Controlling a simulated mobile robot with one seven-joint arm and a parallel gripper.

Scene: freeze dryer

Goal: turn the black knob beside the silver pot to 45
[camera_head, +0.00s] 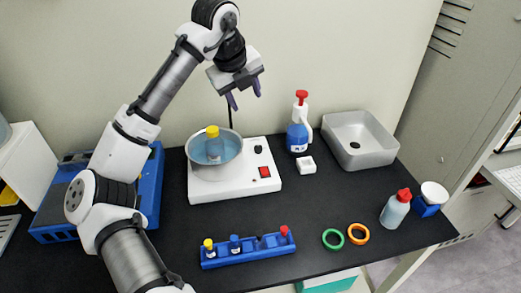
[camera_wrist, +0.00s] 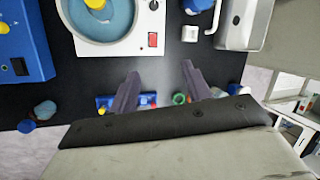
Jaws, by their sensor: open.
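The silver pot (camera_head: 232,160) sits on a white heating base (camera_head: 205,187) on the black table. It holds light blue liquid and a yellow-capped bottle (camera_head: 214,146). The black knob (camera_head: 258,149) is on the base's top, right of the pot, above a red switch (camera_head: 265,172). The knob also shows at the top edge of the wrist view (camera_wrist: 153,5); its setting is too small to read. My gripper (camera_head: 244,95) is open and empty, raised well above the base and apart from the knob. Its spread fingers show in the wrist view (camera_wrist: 160,70).
A blue spray bottle (camera_head: 298,135), a small white block (camera_head: 306,165) and a grey basin (camera_head: 334,158) stand right of the base. A blue rack (camera_head: 250,254) with capped vials lies in front. Green (camera_head: 326,242) and orange (camera_head: 352,227) rings lie nearby.

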